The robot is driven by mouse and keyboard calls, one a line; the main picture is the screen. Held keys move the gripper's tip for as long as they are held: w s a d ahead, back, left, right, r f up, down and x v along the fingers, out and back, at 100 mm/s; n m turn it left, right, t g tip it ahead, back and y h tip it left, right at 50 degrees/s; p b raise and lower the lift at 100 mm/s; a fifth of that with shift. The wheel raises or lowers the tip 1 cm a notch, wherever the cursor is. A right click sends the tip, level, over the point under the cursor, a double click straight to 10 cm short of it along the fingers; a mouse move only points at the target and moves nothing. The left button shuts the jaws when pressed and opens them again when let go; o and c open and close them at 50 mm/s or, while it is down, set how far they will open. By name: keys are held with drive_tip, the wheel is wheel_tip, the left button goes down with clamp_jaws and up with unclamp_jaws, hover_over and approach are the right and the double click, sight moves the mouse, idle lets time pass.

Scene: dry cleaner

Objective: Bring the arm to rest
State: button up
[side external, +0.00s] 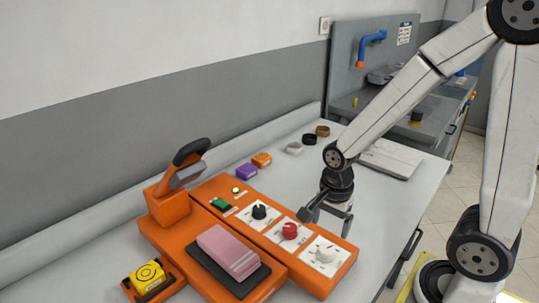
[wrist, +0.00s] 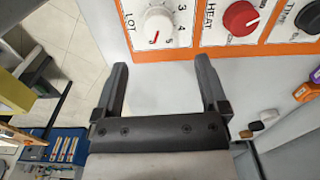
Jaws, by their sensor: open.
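My gripper (side external: 328,214) is open and empty. In the side view it points down beside the right edge of an orange machine (side external: 190,236), near its dials. In the wrist view the two dark fingers (wrist: 163,85) are spread apart, with only the pale table top between them. The white dial (wrist: 157,27) and the red dial (wrist: 240,18) lie beyond the fingertips. In the side view the white dial (side external: 326,252), red dial (side external: 289,231) and black dial (side external: 259,211) stand in a row on the orange panel.
A folded pink cloth (side external: 228,250) lies on the machine's dark pad, below a raised handle (side external: 190,152). A yellow block (side external: 148,276) is at front left. Purple (side external: 246,171) and orange (side external: 261,159) blocks, several rings (side external: 309,139) and a white folded item (side external: 390,160) lie farther back.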

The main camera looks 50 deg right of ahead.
drive_tip(key=n, duration=0.4)
drive_tip(key=shift+w+a+r+n+t, duration=0.1)
drive_tip(key=shift+w+a+n+t, duration=0.1)
drive_tip(key=shift+a+n+t, duration=0.1)
drive_tip(key=n, duration=0.4)
drive_tip(key=shift+w+a+r+t, duration=0.15)
drive_tip(key=shift+w+a+t, duration=0.05)
drive_tip(key=shift+t, duration=0.1)
drive_tip(key=n, duration=0.6)
drive_tip(key=a+n+t, duration=0.1)
drive_tip(key=n, duration=0.1)
drive_tip(key=shift+w+r+n, duration=0.25)
drive_tip(key=shift+w+n, duration=0.15)
